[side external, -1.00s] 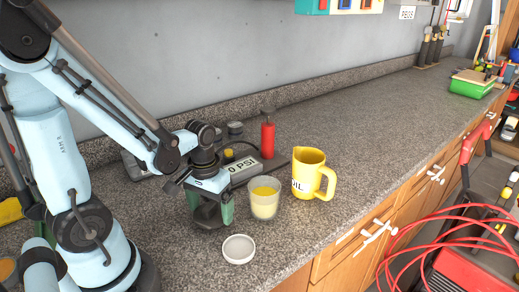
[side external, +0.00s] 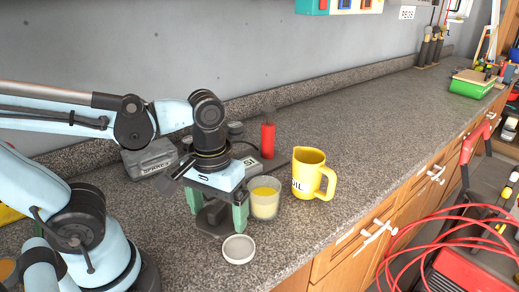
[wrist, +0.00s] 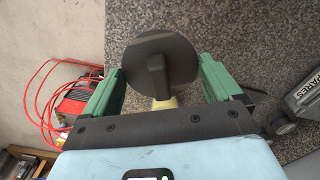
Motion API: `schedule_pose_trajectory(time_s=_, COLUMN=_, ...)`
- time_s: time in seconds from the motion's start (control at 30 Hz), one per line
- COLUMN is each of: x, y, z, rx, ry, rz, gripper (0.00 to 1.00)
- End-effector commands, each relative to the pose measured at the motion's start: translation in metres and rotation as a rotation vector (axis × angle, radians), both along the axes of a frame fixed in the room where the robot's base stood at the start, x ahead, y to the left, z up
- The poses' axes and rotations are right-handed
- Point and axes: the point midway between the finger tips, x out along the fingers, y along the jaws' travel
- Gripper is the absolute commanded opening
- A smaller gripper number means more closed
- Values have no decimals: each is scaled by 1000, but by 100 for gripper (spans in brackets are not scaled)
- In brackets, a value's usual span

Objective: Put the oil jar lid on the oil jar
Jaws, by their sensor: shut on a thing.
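A dark grey round lid (wrist: 183,55) with a raised bar handle fills the space between my gripper's green fingers (wrist: 160,88) in the wrist view. My gripper (side external: 217,208) is shut on its edges. In the side view the lid (side external: 213,222) is low, close over the counter; I cannot tell if it touches. The glass jar with yellow contents (side external: 264,199), apparently the oil jar, stands open and upright just right of my gripper. A pale yellow thing (wrist: 163,104) shows below the lid in the wrist view, mostly hidden.
A yellow jug marked OIL (side external: 310,176) stands right of the glass jar. A shallow white round piece (side external: 238,249) lies in front of my gripper. A red cylinder (side external: 268,139) and a grey SPARES box (side external: 150,158) stand behind.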

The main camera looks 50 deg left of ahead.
Motion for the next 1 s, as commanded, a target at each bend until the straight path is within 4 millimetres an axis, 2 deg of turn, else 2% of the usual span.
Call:
schedule_pose_trajectory(time_s=0.13, x=3, y=-5, z=6, rx=0, ry=0, rz=12, gripper=63)
schedule_pose_trajectory(time_s=0.23, x=15, y=-3, z=12, rx=0, ry=0, rz=45, gripper=63)
schedule_pose_trajectory(time_s=0.37, x=42, y=3, z=22, rx=0, ry=-1, rz=116, gripper=63)
schedule_pose_trajectory(time_s=0.5, x=77, y=15, z=30, rx=0, ry=-1, rz=204, gripper=63)
schedule_pose_trajectory(time_s=0.7, x=121, y=35, z=33, rx=1, ry=-2, rz=315, gripper=63)
schedule_pose_trajectory(time_s=0.83, x=141, y=46, z=32, rx=1, ry=-2, rz=364, gripper=63)
schedule_pose_trajectory(time_s=1.0, x=152, y=54, z=31, rx=1, ry=-2, rz=397, gripper=63)
